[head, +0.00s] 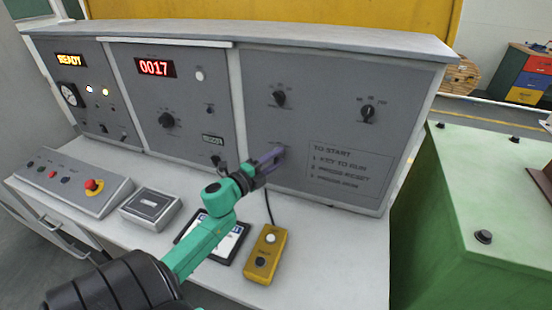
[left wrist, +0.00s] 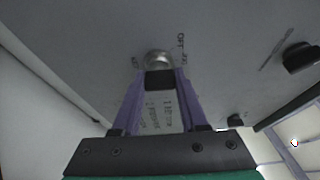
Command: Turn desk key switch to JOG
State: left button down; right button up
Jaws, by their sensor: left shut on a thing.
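The desk key switch is a round silver lock (left wrist: 158,58) on the grey sloping panel, with small lettering around it including OFF. A key with a black head (left wrist: 160,80) sits at the lock, and a pale printed tag (left wrist: 158,115) shows between the fingers. My left gripper (left wrist: 158,84) is shut on the key, one purple finger on each side. In the head view my left gripper (head: 272,156) reaches the lower middle of the panel and hides the switch. I cannot read which position the key points to. My right gripper does not show.
The desk (head: 310,225) carries a yellow button box (head: 265,255), a dark tablet (head: 230,243), a small grey box (head: 150,207) and a button panel with a red emergency stop (head: 93,186). Black knobs (head: 279,98) sit above the gripper. A green cabinet (head: 460,220) stands at right.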

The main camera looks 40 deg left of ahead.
pick_arm(q)
jog(key=shift+f, duration=0.1)
jog(key=shift+c, duration=2.2)
grip_release()
jog(key=s+b, duration=0.3)
jog(key=s, duration=1.1)
jog(key=shift+s+a, duration=0.3)
jog(key=shift+a, duration=0.1)
